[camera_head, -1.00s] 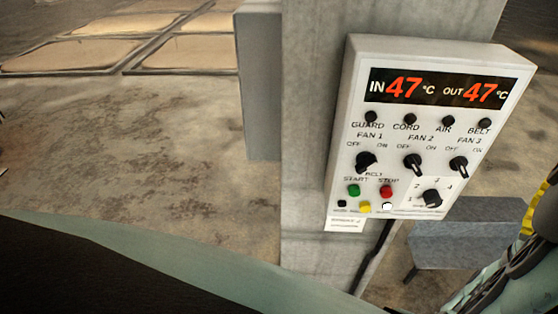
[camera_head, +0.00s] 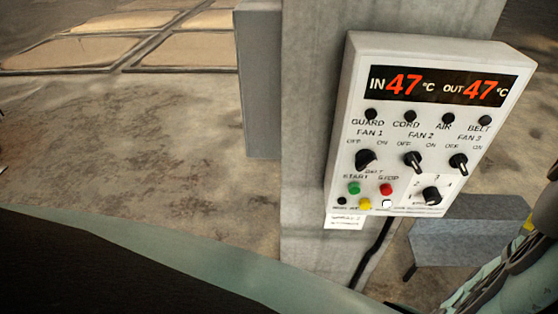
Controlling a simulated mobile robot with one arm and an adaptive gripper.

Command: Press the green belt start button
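The green start button (camera_head: 354,188) sits on the lower left of a white control panel (camera_head: 345,120), under the label START. A red stop button (camera_head: 387,189) is to its right. A yellow button (camera_head: 365,203), a white one (camera_head: 387,204) and a small black one (camera_head: 342,201) are in the row below. Part of my arm shows at the lower right edge. My gripper's fingers cannot be made out. Nothing touches the panel's front.
The panel is fixed to a concrete pillar (camera_head: 305,200). It has black fan knobs (camera_head: 414,162), a lower dial (camera_head: 432,195) and a display (camera_head: 440,87) reading 47 in and 47 out. A grey bench-like object (camera_head: 465,232) stands behind at right. Floor at left is clear.

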